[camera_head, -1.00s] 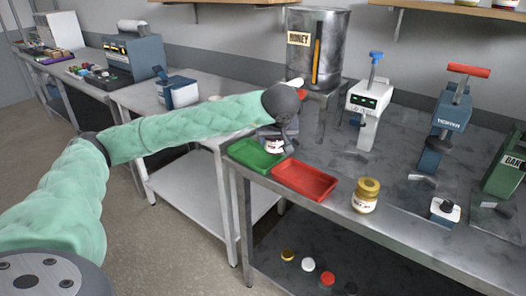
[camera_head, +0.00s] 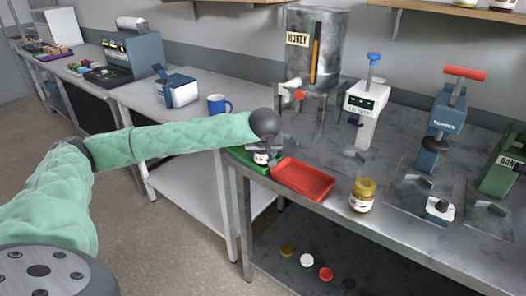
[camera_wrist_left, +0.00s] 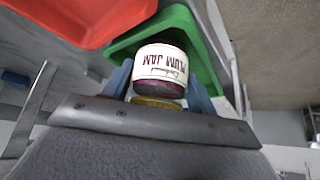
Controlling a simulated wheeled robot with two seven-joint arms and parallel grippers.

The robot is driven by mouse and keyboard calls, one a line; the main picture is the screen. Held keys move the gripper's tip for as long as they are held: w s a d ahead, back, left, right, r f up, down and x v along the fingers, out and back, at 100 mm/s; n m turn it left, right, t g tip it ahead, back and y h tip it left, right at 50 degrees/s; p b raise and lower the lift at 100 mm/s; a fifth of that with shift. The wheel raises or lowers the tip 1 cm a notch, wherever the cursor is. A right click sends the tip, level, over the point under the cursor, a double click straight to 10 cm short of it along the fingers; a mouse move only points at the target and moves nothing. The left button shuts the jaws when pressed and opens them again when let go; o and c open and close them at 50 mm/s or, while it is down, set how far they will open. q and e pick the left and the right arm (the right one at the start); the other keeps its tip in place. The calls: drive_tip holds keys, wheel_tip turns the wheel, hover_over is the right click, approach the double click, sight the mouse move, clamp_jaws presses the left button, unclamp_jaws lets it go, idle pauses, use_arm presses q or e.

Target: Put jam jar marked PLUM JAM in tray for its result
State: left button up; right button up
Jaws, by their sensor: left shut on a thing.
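The jam jar marked PLUM JAM (camera_wrist_left: 160,68) is between the fingers of my left gripper (camera_wrist_left: 158,92) in the left wrist view, its label upside down there. My left gripper is shut on it. In the head view the jar (camera_head: 262,157) is small and partly hidden below my left wrist, over the green tray (camera_head: 236,155). The green tray also shows behind the jar in the left wrist view (camera_wrist_left: 205,50). I cannot tell whether the jar touches the tray's floor. The red tray (camera_head: 305,180) is empty, right beside the green one. My right gripper is not in view.
A jar with a gold lid (camera_head: 362,194) stands right of the red tray. A honey tank (camera_head: 318,50) on a stand is behind the trays. A white tester (camera_head: 367,105) and a blue press (camera_head: 444,125) stand farther right. A blue mug (camera_head: 219,104) is at left.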

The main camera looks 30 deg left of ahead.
use_arm(q)
drive_tip(key=shift+f, duration=0.1)
drive_tip(key=o, duration=1.1)
drive_tip(key=shift+o, duration=1.2)
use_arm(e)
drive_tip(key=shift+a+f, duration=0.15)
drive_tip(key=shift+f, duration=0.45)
use_arm(q)
drive_tip(key=shift+d+r, duration=0.1)
drive_tip(key=shift+r, duration=0.15)
drive_tip(key=b+v, duration=0.2)
drive_tip(key=v, duration=0.9)
drive_tip(key=shift+s+r, duration=0.2)
drive_tip(key=shift+r, duration=0.1)
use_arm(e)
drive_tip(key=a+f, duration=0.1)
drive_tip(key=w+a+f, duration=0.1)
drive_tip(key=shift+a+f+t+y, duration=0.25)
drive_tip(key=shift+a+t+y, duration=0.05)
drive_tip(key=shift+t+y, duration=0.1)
